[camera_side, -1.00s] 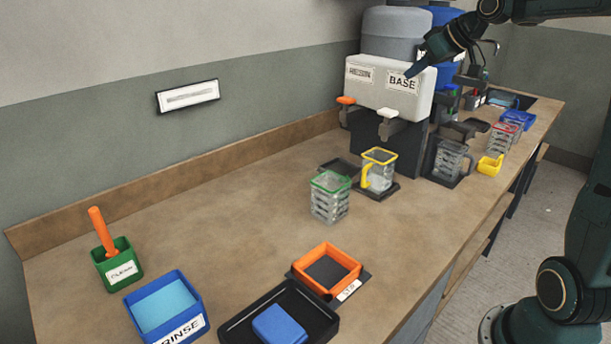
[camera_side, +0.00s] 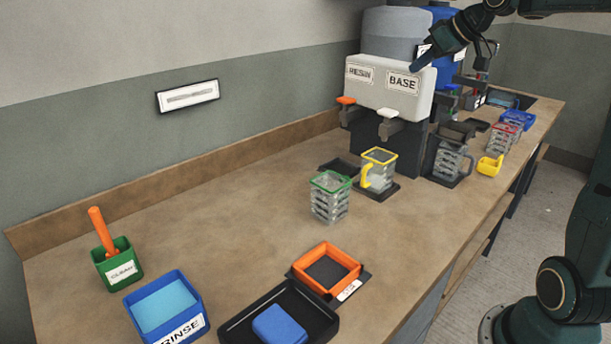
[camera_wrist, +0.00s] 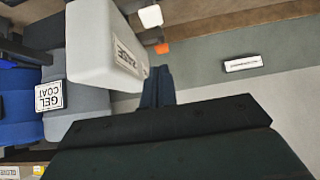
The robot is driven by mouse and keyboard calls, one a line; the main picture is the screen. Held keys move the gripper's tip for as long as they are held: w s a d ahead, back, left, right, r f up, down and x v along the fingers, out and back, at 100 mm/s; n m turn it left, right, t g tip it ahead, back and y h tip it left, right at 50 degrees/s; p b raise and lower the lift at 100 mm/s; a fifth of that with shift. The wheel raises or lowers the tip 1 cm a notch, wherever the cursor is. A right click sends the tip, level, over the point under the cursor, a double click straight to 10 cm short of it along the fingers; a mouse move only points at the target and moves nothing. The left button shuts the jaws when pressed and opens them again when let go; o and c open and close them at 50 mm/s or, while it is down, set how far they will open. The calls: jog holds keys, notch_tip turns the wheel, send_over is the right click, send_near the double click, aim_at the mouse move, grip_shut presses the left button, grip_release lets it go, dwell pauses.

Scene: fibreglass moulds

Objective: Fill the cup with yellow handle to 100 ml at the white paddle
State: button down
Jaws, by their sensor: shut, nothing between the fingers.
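The cup with the yellow handle (camera_side: 379,171), clear with a yellow rim, stands upright on a black pad below the BASE spout. Its lower part looks pale; I cannot read a level. The white paddle (camera_side: 388,114) sticks out from the front of the white dispenser (camera_side: 385,87), under the BASE label. It also shows at the top of the wrist view (camera_wrist: 150,16). My gripper (camera_side: 416,66) is shut and empty at the upper right of the dispenser's front, above the white paddle. Its dark fingers (camera_wrist: 158,86) show beside the dispenser in the wrist view.
An orange paddle (camera_side: 346,100) is left of the white one. A green-rimmed cup (camera_side: 330,196) stands in front of the yellow one, a grey cup (camera_side: 450,160) to its right. An orange tray (camera_side: 326,268) and a blue rinse tub (camera_side: 166,306) are nearer.

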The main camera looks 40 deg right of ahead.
jog(key=shift+s+d+r, duration=0.1)
jog(key=shift+s+r, duration=0.05)
jog(key=shift+r, duration=0.1)
jog(key=shift+f, duration=0.1)
send_over(389, 111)
notch_tip(389, 111, down, 7)
jog(key=shift+f, duration=0.2)
notch_tip(389, 111, down, 2)
jog(key=shift+s, duration=0.1)
jog(key=shift+f, duration=0.75)
jog(key=shift+f, duration=1.2)
jog(key=shift+s+f, duration=0.1)
jog(key=shift+f, duration=0.05)
